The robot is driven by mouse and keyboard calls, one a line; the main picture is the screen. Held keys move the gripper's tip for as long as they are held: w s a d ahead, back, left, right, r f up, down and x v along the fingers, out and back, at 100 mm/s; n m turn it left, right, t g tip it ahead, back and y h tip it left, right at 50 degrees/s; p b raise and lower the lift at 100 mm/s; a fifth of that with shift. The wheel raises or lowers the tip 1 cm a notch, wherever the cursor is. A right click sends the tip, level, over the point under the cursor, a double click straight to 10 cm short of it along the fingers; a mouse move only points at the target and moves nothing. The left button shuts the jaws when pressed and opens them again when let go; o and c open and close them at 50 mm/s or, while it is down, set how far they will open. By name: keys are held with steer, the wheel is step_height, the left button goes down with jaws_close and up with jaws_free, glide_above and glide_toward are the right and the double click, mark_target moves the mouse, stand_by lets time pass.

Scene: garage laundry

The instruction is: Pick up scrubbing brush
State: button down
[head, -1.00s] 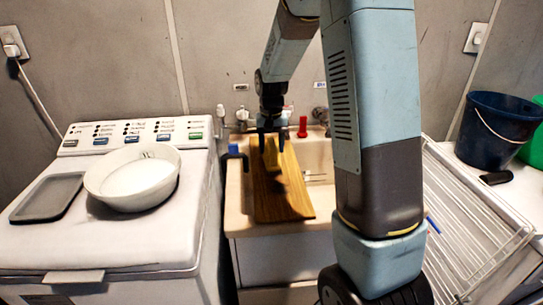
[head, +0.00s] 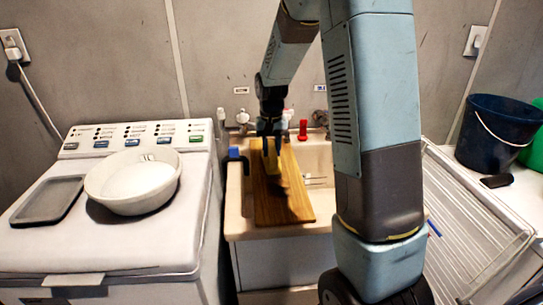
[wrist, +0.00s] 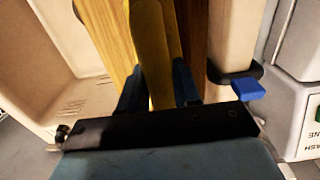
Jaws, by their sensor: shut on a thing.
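The scrubbing brush, a long yellow piece (head: 271,157), hangs from my gripper (head: 270,134) over the wooden board in the sink. In the wrist view the yellow brush (wrist: 152,45) runs up between the two dark blue fingers of my gripper (wrist: 158,88), which are shut on it. Its bristles are not clearly visible. A dark shadow falls on the board beside it. I cannot tell the gap between the brush's low end and the board.
The wooden board (head: 290,205) lies across the pale sink (head: 318,157). A blue-topped item (head: 235,153) sits on the sink's left rim, and a red bottle (head: 303,130) stands behind. A washer with a white bowl (head: 133,195) is left; a wire rack (head: 470,225) is right.

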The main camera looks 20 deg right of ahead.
steer(key=shift+r, duration=0.1)
steer(key=shift+r, duration=0.25)
step_height(320, 180, up, 2)
steer(key=shift+r, duration=0.25)
steer(key=s+r, duration=0.1)
steer(key=r, duration=0.1)
steer(key=s+r, duration=0.1)
steer(key=s, duration=0.1)
steer(key=s+a+r, duration=0.1)
steer(key=r, duration=0.1)
steer(key=shift+s+r, duration=0.35)
steer(key=s+a+r, duration=0.1)
steer(key=s+r, duration=0.3)
steer(key=s, duration=0.5)
steer(key=shift+a, duration=0.2)
